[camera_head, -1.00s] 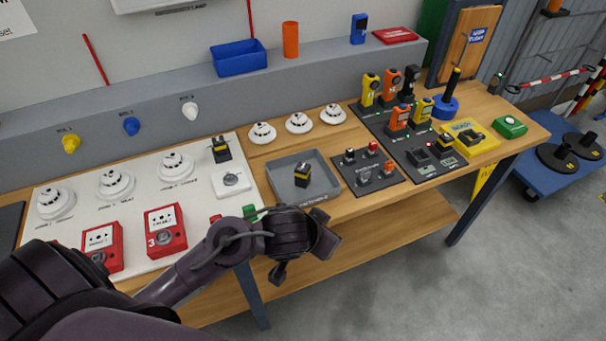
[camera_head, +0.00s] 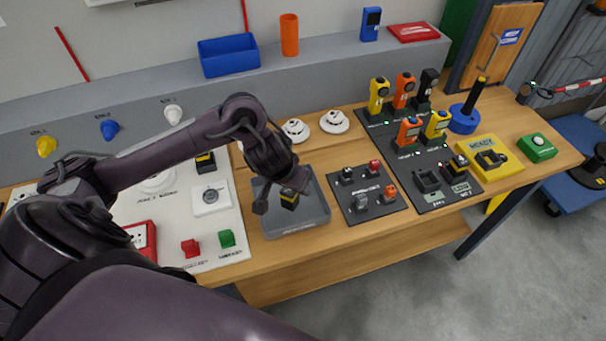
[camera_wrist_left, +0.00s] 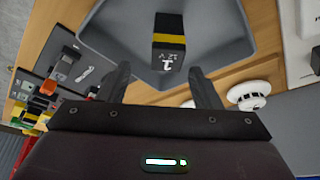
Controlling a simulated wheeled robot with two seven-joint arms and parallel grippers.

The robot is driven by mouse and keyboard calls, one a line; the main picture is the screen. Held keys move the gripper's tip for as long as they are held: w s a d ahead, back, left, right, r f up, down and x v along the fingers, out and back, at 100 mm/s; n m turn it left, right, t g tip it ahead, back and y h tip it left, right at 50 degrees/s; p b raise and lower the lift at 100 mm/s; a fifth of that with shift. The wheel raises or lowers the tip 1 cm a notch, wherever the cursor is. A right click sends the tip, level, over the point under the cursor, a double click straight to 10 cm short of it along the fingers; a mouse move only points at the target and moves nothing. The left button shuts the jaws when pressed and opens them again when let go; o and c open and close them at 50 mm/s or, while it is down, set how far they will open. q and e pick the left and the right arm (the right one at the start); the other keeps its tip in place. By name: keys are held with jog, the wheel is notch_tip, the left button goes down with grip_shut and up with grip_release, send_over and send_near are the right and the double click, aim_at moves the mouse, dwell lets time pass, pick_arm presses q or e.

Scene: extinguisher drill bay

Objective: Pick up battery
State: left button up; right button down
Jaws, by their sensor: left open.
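The battery (camera_head: 289,200) is a small black block with a yellow band, standing in the grey tray (camera_head: 317,211). In the left wrist view the battery (camera_wrist_left: 168,42) shows a "12 V" label and sits ahead of the fingers, roughly centred between them. My left gripper (camera_head: 280,197) is over the tray, its fingers close to the battery; in the wrist view the gripper (camera_wrist_left: 160,88) is open and nothing is between its fingertips. The arm partly hides the tray's left side. My right gripper is not in view.
Right of the tray lies a dark panel (camera_head: 380,210) with small coloured parts, then a charger board (camera_head: 446,196) with several handheld devices. Left is a white board (camera_head: 226,254) with red and green blocks. Smoke detectors (camera_head: 334,121) stand behind the tray.

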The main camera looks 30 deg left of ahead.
aim_at(288, 192)
pick_arm(q)
jog(key=shift+s+f, duration=0.15)
jog(key=shift+f, duration=0.15)
jog(key=shift+s+a+f+b, duration=0.15)
jog(key=shift+f+b, duration=0.1)
jog(key=shift+f, duration=0.35)
jog(key=shift+s+a+f+b, duration=0.1)
jog(key=shift+s+f+b, duration=0.1)
jog(key=shift+f, duration=0.35)
jog(key=x, duration=0.3)
jog(key=shift+w+a, duration=0.1)
jog(key=shift+w, duration=0.1)
jog(key=shift+w+f+b, duration=0.25)
jog(key=shift+f+b, duration=0.05)
jog(key=shift+f, duration=0.2)
jog(key=shift+c, duration=0.5)
jog(key=c, duration=1.2)
jog(key=shift+o, duration=0.2)
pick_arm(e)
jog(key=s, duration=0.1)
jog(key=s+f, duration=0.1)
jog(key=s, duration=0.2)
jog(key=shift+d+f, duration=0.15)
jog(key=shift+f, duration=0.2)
pick_arm(q)
jog(key=shift+r, duration=0.15)
